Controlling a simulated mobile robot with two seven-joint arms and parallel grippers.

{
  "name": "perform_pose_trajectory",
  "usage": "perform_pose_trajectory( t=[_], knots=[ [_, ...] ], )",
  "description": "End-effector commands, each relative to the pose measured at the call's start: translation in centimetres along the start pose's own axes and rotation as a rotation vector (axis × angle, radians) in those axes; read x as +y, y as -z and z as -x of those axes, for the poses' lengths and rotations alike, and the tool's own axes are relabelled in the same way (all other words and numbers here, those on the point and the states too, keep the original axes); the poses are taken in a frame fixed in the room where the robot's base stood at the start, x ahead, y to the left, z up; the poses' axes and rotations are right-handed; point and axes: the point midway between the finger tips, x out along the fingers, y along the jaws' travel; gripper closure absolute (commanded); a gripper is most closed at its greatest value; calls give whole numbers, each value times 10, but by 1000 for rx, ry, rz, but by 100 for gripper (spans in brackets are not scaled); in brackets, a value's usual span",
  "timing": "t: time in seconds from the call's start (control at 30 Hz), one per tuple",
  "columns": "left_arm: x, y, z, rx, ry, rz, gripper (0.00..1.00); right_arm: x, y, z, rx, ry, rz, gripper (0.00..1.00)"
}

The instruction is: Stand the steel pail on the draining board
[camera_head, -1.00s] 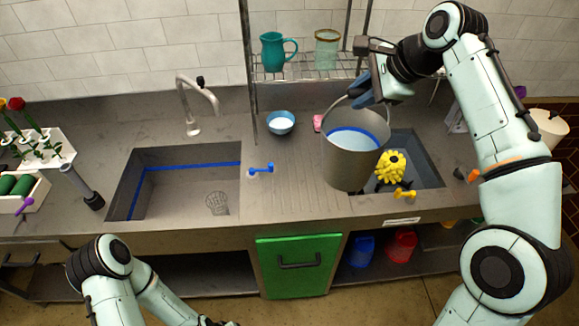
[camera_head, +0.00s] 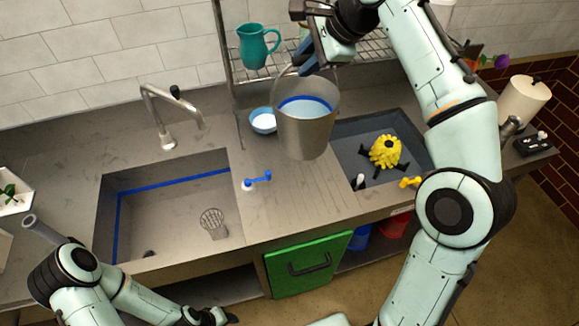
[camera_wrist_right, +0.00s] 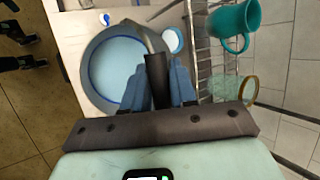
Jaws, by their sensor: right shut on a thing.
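The steel pail (camera_head: 305,138) has a blue band inside its rim and what looks like pale blue water. It hangs roughly upright by its handle from my right gripper (camera_head: 308,58). In the right wrist view, my right gripper (camera_wrist_right: 158,85) is shut on the handle, with the pail (camera_wrist_right: 88,75) below it. The draining board (camera_head: 300,190) is the grooved counter between the two sinks. The pail appears over its back part; the height of its bottom above it is hard to judge. My left gripper (camera_head: 212,317) is at the bottom edge, its jaws unclear.
A blue bowl (camera_head: 262,121) stands close left of the pail. A teal jug (camera_head: 257,48) stands on the wire rack behind. A yellow spiky thing (camera_head: 385,151) is in the right sink.

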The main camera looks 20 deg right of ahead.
Motion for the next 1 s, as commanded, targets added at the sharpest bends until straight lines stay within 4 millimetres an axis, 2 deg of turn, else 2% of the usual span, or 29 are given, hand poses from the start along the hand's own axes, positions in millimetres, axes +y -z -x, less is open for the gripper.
perform_pose_trajectory(
  t=[0.17, 0.37, 0.73, 1.0],
  knots=[
    [0, 0, 0, -1, 0, 0, 52, -1, -1, 3, -3, 11, 1, 100],
    [0, 0, 0, -1, 0, 0, 52, 8, 4, -10, -2, 8, 1, 100],
    [0, -1, -1, -2, 0, 0, 52, 45, 25, -67, -1, 7, -2, 100],
    [-9, -13, -12, -16, 5, 6, 52, 74, 40, -111, -1, 7, -1, 100]
  ],
)
